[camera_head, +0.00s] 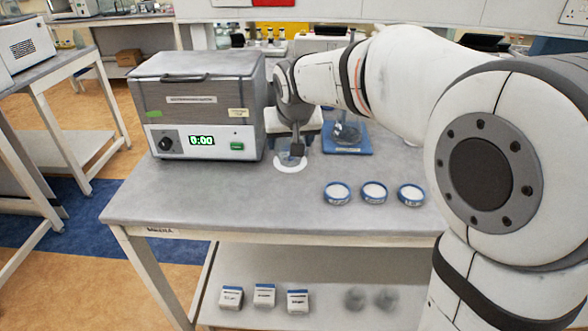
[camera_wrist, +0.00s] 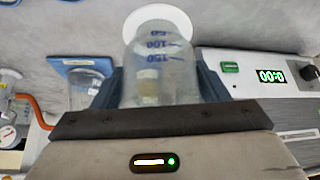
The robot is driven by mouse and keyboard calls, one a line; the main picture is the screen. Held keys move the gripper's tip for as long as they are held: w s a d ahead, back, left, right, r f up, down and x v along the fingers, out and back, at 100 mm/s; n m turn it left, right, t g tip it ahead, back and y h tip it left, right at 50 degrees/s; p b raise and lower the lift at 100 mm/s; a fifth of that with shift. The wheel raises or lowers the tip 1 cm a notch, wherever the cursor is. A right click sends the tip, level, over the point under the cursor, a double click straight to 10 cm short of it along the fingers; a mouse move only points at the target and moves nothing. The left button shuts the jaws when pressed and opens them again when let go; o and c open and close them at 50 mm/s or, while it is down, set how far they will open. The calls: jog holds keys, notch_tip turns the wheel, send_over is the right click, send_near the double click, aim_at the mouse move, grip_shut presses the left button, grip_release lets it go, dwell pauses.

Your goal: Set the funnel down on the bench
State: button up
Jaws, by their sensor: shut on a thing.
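The grey device (camera_head: 202,105) with a 0:00 display stands close at left. A blue pad (camera_head: 360,142) with a clear vessel on it is at right. Blue-rimmed dishes (camera_head: 374,193) stand nearer the front edge. The front left of the bench is clear.

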aim_at(291, 164)
jog(key=shift+f, duration=3.4)
jog(key=shift+f+b, duration=0.1)
jog(key=shift+b, duration=0.25)
jog(key=o, duration=1)
jog(key=shift+c, duration=0.2)
